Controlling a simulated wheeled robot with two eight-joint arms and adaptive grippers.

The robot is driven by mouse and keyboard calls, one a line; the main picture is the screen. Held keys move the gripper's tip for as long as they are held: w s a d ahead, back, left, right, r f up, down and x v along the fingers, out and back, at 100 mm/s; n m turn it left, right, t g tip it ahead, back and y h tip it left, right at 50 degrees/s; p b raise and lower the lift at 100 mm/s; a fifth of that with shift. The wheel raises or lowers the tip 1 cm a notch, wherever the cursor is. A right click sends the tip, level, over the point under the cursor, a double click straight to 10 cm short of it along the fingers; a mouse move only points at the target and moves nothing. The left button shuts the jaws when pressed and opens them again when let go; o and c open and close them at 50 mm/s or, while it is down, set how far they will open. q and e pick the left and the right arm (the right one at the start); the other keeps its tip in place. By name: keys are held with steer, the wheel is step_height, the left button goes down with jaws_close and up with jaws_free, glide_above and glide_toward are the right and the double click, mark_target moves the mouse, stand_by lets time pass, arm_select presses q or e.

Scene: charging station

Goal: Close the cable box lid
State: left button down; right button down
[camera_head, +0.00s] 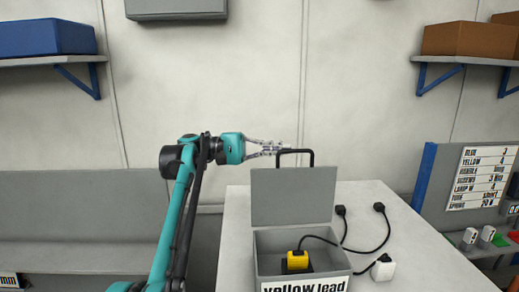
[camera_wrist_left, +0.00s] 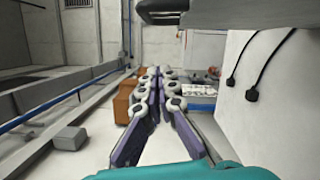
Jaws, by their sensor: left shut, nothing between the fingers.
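The grey cable box (camera_head: 262,262) stands on the white table, with a front label reading "yellow lead". Its grey lid (camera_head: 292,196) stands upright at the back of the box, open, with a black handle (camera_head: 296,153) at its top edge. Inside the box is a yellow and black plug (camera_head: 297,260) with a black cable running out over the right wall. My left gripper (camera_head: 288,148) is shut and empty, level with the handle at the lid's top; I cannot tell whether it touches. In the left wrist view its fingers (camera_wrist_left: 152,75) are together. My right gripper is not in view.
A grey bench (camera_head: 80,220) is at the left. A labelled board (camera_head: 480,178) stands at the right. Shelves hang on the back wall.

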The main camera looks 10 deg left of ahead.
mark_target(284, 150)
arm_select(q)
steer(key=s, duration=0.1)
steer(key=s+r, duration=0.1)
steer(key=s, duration=0.1)
steer(key=s+d, duration=0.1)
steer(key=shift+s+r, duration=0.15)
steer(key=shift+s, duration=0.1)
steer(key=shift+w+d, duration=0.1)
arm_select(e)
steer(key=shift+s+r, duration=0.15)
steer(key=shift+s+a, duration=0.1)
